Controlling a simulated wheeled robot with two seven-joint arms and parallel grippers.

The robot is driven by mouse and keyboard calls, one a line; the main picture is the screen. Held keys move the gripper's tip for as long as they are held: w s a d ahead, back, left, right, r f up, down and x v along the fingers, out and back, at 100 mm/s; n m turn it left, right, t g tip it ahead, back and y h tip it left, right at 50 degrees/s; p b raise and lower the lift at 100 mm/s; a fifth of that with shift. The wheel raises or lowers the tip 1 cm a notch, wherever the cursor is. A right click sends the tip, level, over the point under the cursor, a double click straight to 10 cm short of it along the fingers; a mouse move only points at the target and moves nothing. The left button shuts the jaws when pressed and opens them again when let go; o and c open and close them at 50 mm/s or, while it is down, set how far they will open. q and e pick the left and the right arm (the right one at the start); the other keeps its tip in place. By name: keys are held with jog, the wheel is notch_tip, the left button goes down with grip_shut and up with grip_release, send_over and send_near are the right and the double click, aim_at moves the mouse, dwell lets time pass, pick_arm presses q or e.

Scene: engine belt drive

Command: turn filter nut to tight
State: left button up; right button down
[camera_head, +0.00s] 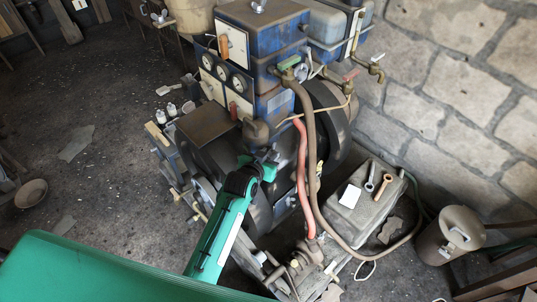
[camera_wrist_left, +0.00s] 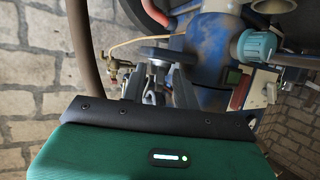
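My left gripper (camera_head: 262,158) reaches up to the front of the blue engine, just below a dark rounded fitting (camera_head: 256,131). In the left wrist view, the gripper's two grey fingers (camera_wrist_left: 158,75) stand apart. No part is clearly marked as the filter nut, and no tight mark is readable. My right gripper is in neither view.
A brown hose (camera_head: 308,150) and a red hose (camera_head: 300,170) hang right of the gripper. A teal round cap (camera_wrist_left: 257,46) is beside it in the wrist view. A grey box (camera_head: 363,215) with tools stands at right. The floor at left is mostly clear.

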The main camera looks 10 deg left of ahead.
pick_arm(q)
grip_shut()
jog(key=shift+a+m+h, duration=0.1)
jog(key=shift+m+h, duration=0.2)
jog(key=shift+h, duration=0.1)
jog(key=shift+w+a+m+g+h+b, duration=0.15)
jog(key=shift+m+g+h+b, duration=0.15)
jog(key=shift+m+h+b, duration=0.3)
jog(key=shift+w+a+m+g+h+b, duration=0.1)
jog(key=shift+m+g+h+b, duration=0.25)
jog(key=shift+m+h, duration=0.35)
jog(key=shift+a+r+m+g+h+b, duration=0.15)
jog(key=shift+m+g+h+b, duration=0.4)
jog(key=shift+b, duration=0.5)
grip_release()
